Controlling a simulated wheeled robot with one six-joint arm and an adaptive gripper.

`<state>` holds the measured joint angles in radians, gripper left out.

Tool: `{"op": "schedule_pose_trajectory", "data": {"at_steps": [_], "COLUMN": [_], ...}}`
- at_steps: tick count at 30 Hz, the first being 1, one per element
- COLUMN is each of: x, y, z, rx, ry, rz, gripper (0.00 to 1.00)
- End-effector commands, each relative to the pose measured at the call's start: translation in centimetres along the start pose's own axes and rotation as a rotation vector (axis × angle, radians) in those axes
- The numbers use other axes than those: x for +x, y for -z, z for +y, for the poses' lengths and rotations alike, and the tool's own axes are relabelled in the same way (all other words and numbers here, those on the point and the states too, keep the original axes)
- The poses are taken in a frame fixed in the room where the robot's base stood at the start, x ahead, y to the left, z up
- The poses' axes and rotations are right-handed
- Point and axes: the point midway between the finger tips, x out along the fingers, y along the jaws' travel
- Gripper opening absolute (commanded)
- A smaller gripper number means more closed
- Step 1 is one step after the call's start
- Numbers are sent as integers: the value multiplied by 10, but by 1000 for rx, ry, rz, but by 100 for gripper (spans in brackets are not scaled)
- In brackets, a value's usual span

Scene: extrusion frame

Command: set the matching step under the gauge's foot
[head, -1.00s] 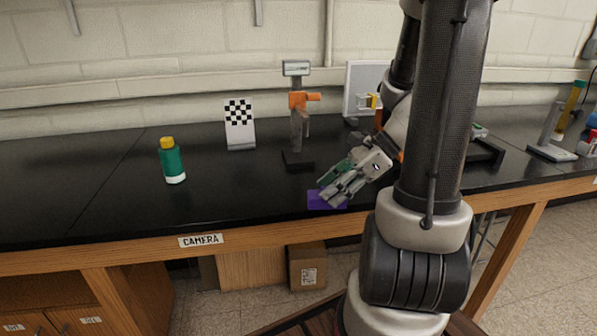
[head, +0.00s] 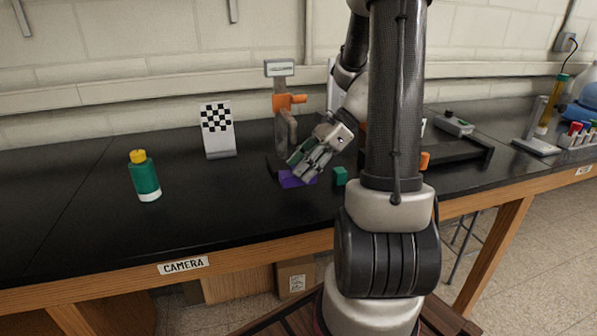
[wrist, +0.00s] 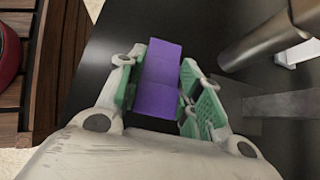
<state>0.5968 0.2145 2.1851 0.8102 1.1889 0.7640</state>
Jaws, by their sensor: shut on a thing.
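The purple stepped block (head: 287,180) is between my gripper's fingers, low over the bench beside the gauge's base. In the wrist view the purple block (wrist: 160,75) lies between the green finger pads. My gripper (head: 303,170) is shut on it; the wrist view also shows the gripper (wrist: 158,88). The gauge (head: 283,115) stands behind, with a display on top, an orange slide and a dark base partly hidden by my gripper. I cannot tell the gap between block and foot. A metal gauge part (wrist: 262,40) shows right of the block in the wrist view.
A small green block (head: 340,177) sits right of my gripper. A checkered board (head: 218,130) and a green bottle with yellow cap (head: 145,177) stand to the left. A black tray (head: 465,150) lies behind my arm. The bench's front left is clear.

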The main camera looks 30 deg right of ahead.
Motion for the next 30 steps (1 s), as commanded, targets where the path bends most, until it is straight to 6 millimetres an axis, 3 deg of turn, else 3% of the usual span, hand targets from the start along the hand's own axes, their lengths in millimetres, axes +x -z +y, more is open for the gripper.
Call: {"op": "schedule_pose_trajectory", "data": {"at_steps": [3, 10, 17, 27, 28, 30], "x": [0, 0, 25, 27, 27, 27], "y": [0, 0, 24, 27, 27, 26], "z": [-20, -37, -35, -35, -35, -35], "rx": [-2, -1, 2, 1, 0, 0], "ry": [-1, -1, -2, 0, 0, 0], "rz": [0, -1, -2, -1, 0, 0], "gripper": [5, 5, 5, 5, 39, 52]}}
